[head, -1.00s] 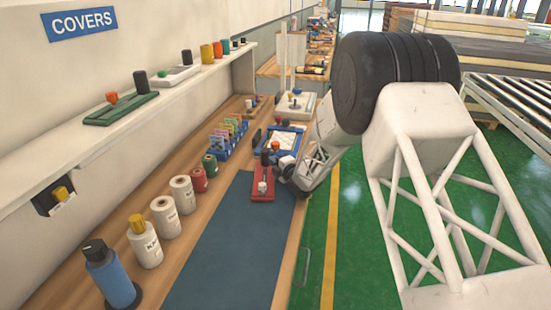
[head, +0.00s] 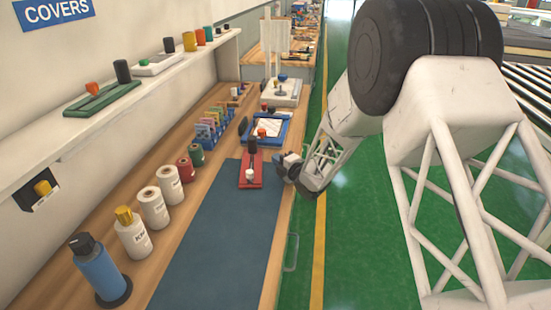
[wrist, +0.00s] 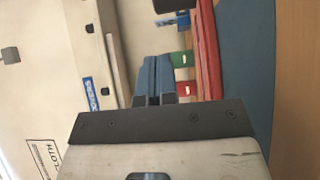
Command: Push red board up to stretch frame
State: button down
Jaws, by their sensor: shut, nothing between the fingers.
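The red board (head: 243,184) lies flat at the far end of the blue mat, with a dark upright knob and a white knob on it. The stretch frame (head: 285,132), blue with white cloth inside, lies just beyond the board, with a small orange-topped knob near its front. My gripper (head: 282,165) is low at the right side of the board, close to it; I cannot tell whether they touch. In the wrist view its blue fingers (wrist: 153,80) are together and empty, with the red board (wrist: 208,60) to their right. The fingertips are unclear in the head view.
The blue mat (head: 215,240) is bare in front of the board. Several spools (head: 153,207) and bottles (head: 132,235) line its left side. A blue rack (head: 210,130) stands left of the frame. A shelf (head: 150,80) runs above the bench's left side.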

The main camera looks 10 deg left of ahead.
jog(key=shift+d, duration=0.1)
